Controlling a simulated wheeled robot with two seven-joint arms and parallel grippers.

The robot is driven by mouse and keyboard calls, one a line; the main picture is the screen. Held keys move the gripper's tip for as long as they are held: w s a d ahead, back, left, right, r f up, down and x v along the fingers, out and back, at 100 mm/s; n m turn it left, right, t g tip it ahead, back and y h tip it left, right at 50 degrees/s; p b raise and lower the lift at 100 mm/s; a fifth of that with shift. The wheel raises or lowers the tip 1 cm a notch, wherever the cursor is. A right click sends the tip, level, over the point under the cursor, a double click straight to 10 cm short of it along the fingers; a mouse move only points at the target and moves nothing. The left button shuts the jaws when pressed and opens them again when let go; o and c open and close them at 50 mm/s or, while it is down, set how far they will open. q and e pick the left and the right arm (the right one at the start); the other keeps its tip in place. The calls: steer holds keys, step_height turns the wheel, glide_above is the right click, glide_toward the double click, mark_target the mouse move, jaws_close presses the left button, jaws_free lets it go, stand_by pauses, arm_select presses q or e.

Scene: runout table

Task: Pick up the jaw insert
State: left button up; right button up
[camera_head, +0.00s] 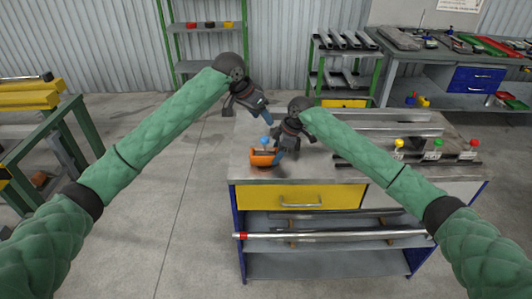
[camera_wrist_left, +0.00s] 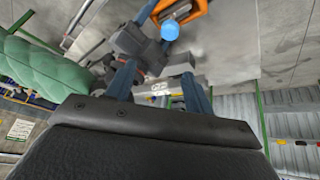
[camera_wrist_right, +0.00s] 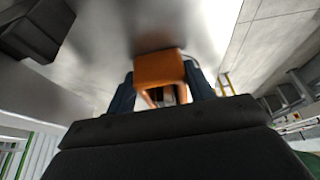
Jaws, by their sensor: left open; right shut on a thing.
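An orange piece with an opening in it (camera_head: 264,158), which I take to be the jaw insert, is at the front left corner of the steel-topped bench. A blue ball (camera_head: 266,142) shows at its back side. My right gripper (camera_head: 285,152) is shut on the orange piece; in the right wrist view the orange piece (camera_wrist_right: 160,68) sits between the two blue fingers. Whether it touches the bench I cannot tell. My left gripper (camera_head: 264,114) is open and empty, behind and above it. The left wrist view shows the orange piece (camera_wrist_left: 187,14) and blue ball (camera_wrist_left: 170,30) beyond its fingers.
The bench top (camera_head: 330,172) carries long metal rails (camera_head: 390,130) and yellow, green and red knobs (camera_head: 438,143) on the right. A yellow drawer (camera_head: 300,197) is below. A green rack (camera_head: 345,70) and a workbench (camera_head: 460,65) stand behind.

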mark_target(267, 144)
arm_select(q)
steer(key=f+m, duration=0.2)
steer(key=f+m+g, duration=0.1)
steer(key=f+m, duration=0.1)
steer(key=f, duration=0.1)
steer(key=f+m+g, duration=0.1)
steer(key=f+m, duration=0.1)
steer(key=f, duration=0.1)
steer(key=shift+w+d+m, duration=0.2)
steer(key=shift+d+m, duration=0.1)
steer(key=shift+d, duration=0.05)
steer(key=shift+w+a+x, duration=0.1)
steer(key=shift+a+x, duration=0.05)
steer(key=shift+x, duration=1.2)
steer(key=shift+w+a+x, duration=0.1)
steer(key=shift+a+x, duration=0.1)
steer(key=shift+x, duration=1.1)
steer(key=shift+f, duration=0.1)
jaws_close()
steer(key=shift+w, duration=0.1)
